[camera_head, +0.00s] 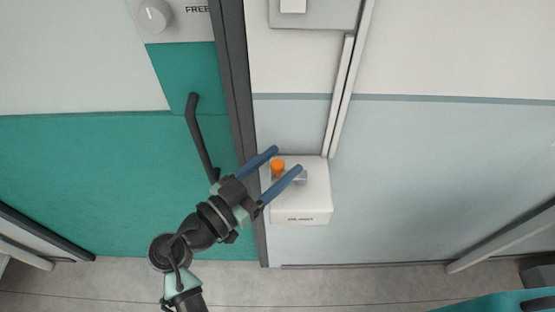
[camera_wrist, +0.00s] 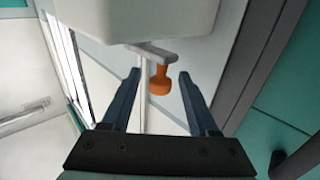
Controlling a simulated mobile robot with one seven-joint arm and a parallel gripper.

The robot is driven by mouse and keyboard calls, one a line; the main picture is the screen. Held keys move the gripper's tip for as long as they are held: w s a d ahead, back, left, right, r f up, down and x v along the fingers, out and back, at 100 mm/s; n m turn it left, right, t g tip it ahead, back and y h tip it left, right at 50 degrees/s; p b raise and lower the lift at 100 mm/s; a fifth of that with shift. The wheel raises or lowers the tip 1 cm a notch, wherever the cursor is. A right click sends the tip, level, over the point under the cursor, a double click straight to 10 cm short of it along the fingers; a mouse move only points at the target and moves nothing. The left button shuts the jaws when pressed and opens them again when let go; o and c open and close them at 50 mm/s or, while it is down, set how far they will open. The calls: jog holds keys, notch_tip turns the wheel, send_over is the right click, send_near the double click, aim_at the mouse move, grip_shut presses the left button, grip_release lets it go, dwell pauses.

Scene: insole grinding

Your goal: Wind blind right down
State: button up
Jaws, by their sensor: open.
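A white box (camera_head: 313,207) is mounted on the pale wall, with small lettering that I cannot read clearly. A short grey crank arm (camera_wrist: 150,50) on it carries an orange knob (camera_head: 278,165). My gripper (camera_head: 287,158) is open at the box, its two blue fingers on either side of the knob in the head view. In the wrist view the knob (camera_wrist: 159,82) stands between the fingertips, with a gap on both sides. I see no finger touching it. The blind itself cannot be made out clearly.
A teal door (camera_head: 90,180) with a dark bar handle (camera_head: 200,135) is left of the box, beyond a dark frame post (camera_head: 238,90). A pale vertical channel (camera_head: 340,95) rises above the box. The wall to the right is clear.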

grip_shut()
dwell(0.3)
jog(key=shift+y, duration=0.3)
